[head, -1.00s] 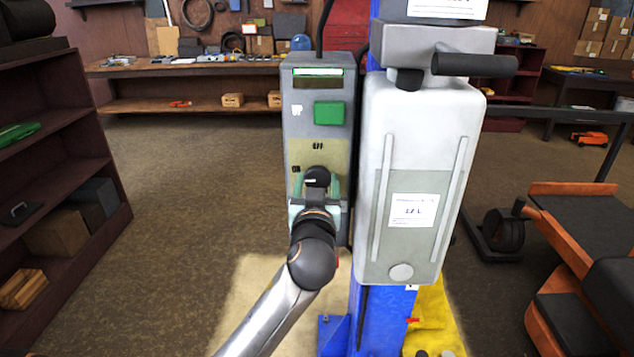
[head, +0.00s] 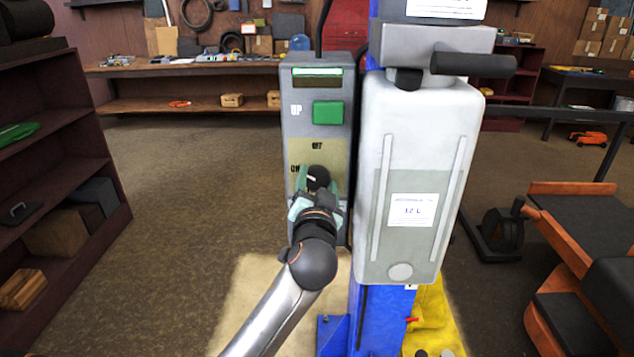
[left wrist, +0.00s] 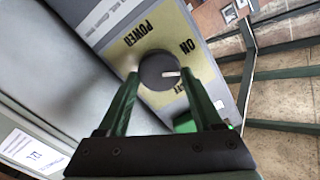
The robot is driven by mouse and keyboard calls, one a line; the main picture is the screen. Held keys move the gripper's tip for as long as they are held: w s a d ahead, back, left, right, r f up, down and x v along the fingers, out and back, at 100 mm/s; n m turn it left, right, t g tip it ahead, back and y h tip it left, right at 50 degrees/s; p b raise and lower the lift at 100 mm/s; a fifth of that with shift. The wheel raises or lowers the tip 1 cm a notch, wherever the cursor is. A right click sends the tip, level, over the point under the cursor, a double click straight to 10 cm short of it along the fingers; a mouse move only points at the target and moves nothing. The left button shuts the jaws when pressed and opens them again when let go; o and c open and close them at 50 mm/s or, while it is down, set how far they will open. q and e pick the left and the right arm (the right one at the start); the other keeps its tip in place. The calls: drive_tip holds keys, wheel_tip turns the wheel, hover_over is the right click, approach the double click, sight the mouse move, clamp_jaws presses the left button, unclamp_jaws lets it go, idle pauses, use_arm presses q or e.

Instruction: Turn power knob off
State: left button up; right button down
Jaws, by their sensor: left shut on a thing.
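The power knob (head: 317,176) is a round black knob with a white pointer on the lower front of a grey control box (head: 287,120). The knob also shows in the left wrist view (left wrist: 158,70), between the printed ON and a partly hidden OFF label; its pointer lies between them. My left gripper (head: 318,187) is shut on the knob, with green fingers on either side of it, as the left wrist view also shows (left wrist: 160,76). The gripper is tilted in the head view. My right gripper is not in view.
A green button (head: 328,113) marked UP sits above the knob. A white tank (head: 415,130) on a blue column stands close on the right. The floor left of the box is open.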

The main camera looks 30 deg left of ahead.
use_arm(q)
drive_tip(key=m, duration=0.6)
drive_tip(key=shift+w, duration=0.1)
drive_tip(key=m, duration=0.5)
drive_tip(key=shift+d+f+m, duration=0.1)
drive_tip(key=shift+m, duration=0.3)
drive_tip(key=o, duration=1.4)
drive_tip(key=shift+f, duration=0.1)
drive_tip(key=shift+b+v, duration=1)
drive_tip(key=shift+v, duration=5.25)
